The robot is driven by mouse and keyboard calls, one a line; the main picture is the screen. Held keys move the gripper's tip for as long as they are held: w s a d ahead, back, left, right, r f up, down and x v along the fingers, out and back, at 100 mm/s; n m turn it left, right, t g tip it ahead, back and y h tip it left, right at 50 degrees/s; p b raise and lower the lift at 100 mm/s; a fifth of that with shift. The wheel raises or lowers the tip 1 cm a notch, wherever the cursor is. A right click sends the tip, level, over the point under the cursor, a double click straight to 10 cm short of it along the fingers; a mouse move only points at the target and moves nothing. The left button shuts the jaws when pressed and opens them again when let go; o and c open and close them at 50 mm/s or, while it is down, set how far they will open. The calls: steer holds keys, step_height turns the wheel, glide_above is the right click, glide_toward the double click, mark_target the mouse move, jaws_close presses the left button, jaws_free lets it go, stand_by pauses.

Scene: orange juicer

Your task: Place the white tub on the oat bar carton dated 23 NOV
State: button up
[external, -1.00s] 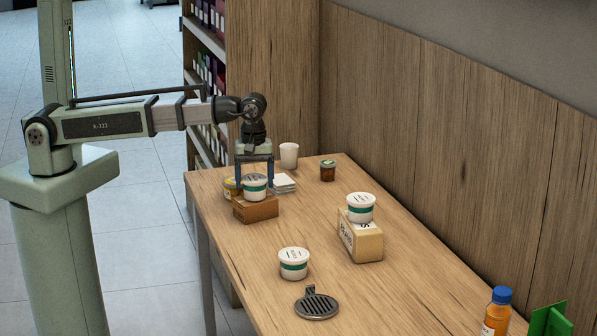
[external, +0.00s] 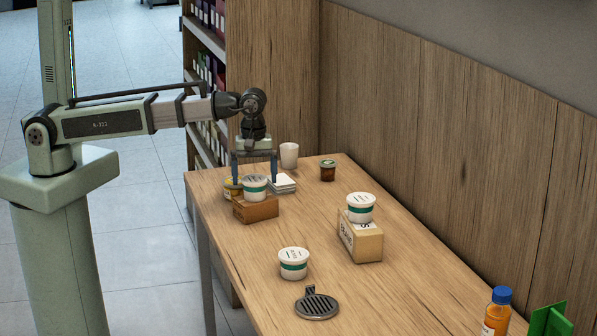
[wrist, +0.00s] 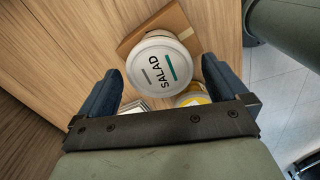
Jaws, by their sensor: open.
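A white tub (external: 255,188) with a green band sits upright on a brown carton (external: 256,210) at the table's left side. In the wrist view, its lid reads SALAD (wrist: 160,65), with the brown carton (wrist: 133,32) beneath it. My gripper (external: 254,176) is open, its fingers on either side of this tub near lid height, with no grip visible. A second white tub (external: 360,207) stands on a tan carton (external: 362,245) with dark print to the right. A third white tub (external: 293,263) stands on the bare table. I cannot read a date on either carton.
A yellow tub (external: 231,188) and a stack of white squares (external: 283,183) lie close to my gripper. A white cup (external: 289,155) and brown jar (external: 327,170) stand behind. A dark round grate (external: 317,305), an orange bottle (external: 497,312) and a green object (external: 549,320) are nearer.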

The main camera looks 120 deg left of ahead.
mark_target(255, 178)
step_height(255, 178, up, 11)
stand_by(0.5)
steer(key=shift+f, duration=0.1)
